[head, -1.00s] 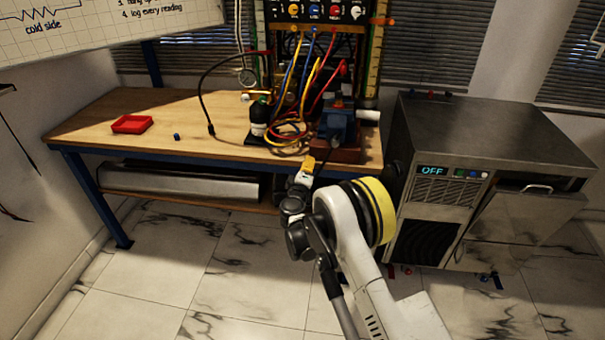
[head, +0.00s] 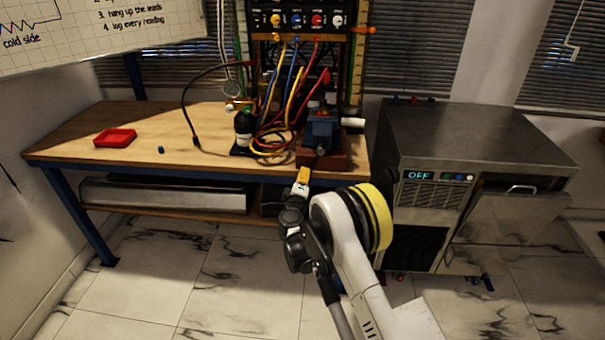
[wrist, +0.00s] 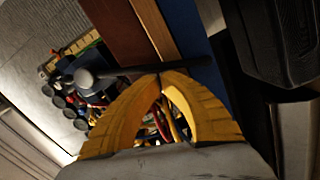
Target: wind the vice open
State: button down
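The blue vice (head: 321,128) stands on a reddish-brown block at the front right of the workbench. A dark handle bar with a round knob end (wrist: 84,78) crosses the wrist view. My gripper (head: 304,170) has yellow fingers and is just in front of and below the vice in the head view. In the wrist view its fingertips (wrist: 161,77) come together right at the bar, with the bar across them. I cannot tell whether they touch it. The vice jaws are too small to make out clearly.
Coloured leads (head: 285,105) hang from a panel (head: 300,20) behind the vice. A metal cabinet (head: 480,135) reading OFF stands right of the bench.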

aim_at(325, 173)
jog(key=shift+d+f+n, duration=0.2)
jog(key=shift+d+n, duration=0.15)
jog(key=shift+n, duration=0.05)
jog(key=shift+d+f+n, duration=0.2)
jog(key=shift+d+n, duration=0.3)
jog(key=shift+n, duration=0.05)
jog(key=shift+d+f+n, duration=0.2)
jog(key=shift+d+n, duration=0.3)
jog(key=shift+n, duration=0.05)
jog(key=d+n, duration=0.2)
jog(key=shift+s+d+f+n, duration=0.1)
jog(key=shift+d+f+n, duration=0.1)
jog(key=shift+n, duration=0.1)
jog(key=d+n, duration=0.2)
jog(key=shift+d+n, duration=0.15)
jog(key=shift+n, duration=0.15)
jog(key=shift+d+r+n+t, duration=0.3)
jog(key=shift+d+n, duration=0.5)
jog(key=shift+n, duration=0.2)
jog(key=shift+d+r, duration=0.15)
jog(key=shift+d, duration=0.4)
jog(key=shift+a, duration=0.1)
